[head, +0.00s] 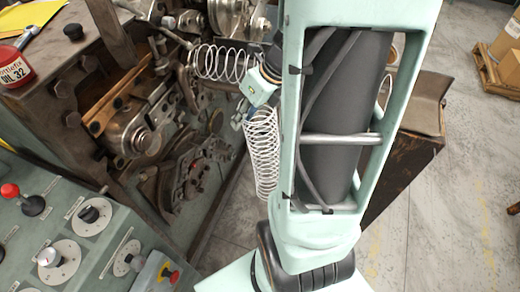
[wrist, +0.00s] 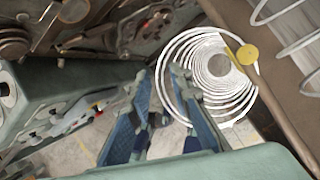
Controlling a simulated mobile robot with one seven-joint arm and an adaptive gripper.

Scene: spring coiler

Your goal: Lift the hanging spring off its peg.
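The hanging spring (head: 262,150) is a white wire coil that hangs upright beside the machine in the head view. In the wrist view I look along its length, and the spring (wrist: 237,108) shows as nested white rings at centre right. My gripper (wrist: 160,80) has its two blue-padded fingers apart, at the left edge of the outer ring. The right finger overlaps the rings in the picture; I cannot tell whether it touches the wire. A yellow disc (wrist: 247,55) at the rings' upper right may be the peg's end. In the head view my arm hides the peg.
A second white spring (head: 222,63) lies level at the machine's coiling head, close to my gripper. The control panel (head: 65,245) with knobs and a red-tipped lever stands at lower left. A brown bench (head: 405,160) is right of my arm. Open floor (head: 455,215) lies beyond it.

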